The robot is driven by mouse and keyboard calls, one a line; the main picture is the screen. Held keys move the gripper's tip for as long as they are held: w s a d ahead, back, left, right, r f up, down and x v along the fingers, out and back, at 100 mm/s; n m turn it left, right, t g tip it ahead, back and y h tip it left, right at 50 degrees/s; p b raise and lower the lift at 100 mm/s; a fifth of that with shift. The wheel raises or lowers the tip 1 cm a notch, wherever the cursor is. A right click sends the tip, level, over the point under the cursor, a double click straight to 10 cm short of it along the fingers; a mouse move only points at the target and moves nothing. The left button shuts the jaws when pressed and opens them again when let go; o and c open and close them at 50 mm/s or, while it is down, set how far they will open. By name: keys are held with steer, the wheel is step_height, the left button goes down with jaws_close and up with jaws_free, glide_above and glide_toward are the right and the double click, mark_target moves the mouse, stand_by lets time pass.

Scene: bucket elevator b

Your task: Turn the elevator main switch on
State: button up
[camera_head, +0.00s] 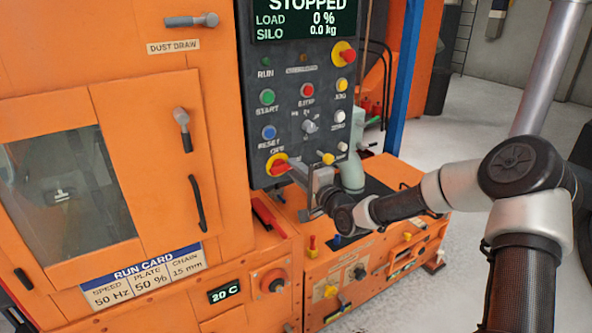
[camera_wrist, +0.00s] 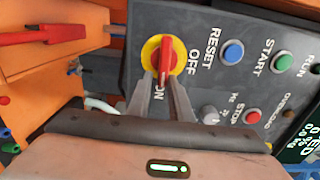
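The main switch (camera_head: 277,164) is a red handle on a yellow round plate, low on the left of the dark control panel. In the wrist view the red handle (camera_wrist: 165,55) lies in line with the "ON" label below it, with "OFF" to its right. My gripper (camera_head: 297,168) reaches the switch from the right in the head view. In the wrist view its two fingertips (camera_wrist: 163,80) straddle the handle's lower end, with slight gaps seeming to show. I cannot tell whether either finger touches it.
The panel (camera_head: 260,100) carries several buttons, including green start (camera_head: 267,97), red stop (camera_head: 307,90) and blue reset (camera_head: 269,132). Its display (camera_head: 305,18) reads "STOPPED". A red lever (camera_wrist: 25,37) lies left of the switch in the wrist view. Open floor lies at right.

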steer(key=shift+o, duration=1.1)
steer(key=shift+s+a, duration=0.25)
steer(key=shift+a, duration=0.15)
steer(key=shift+w+d, duration=0.1)
steer(key=shift+d, duration=0.05)
steer(key=shift+d+r, duration=0.1)
steer(key=p+v, duration=0.1)
steer(key=v, duration=1.6)
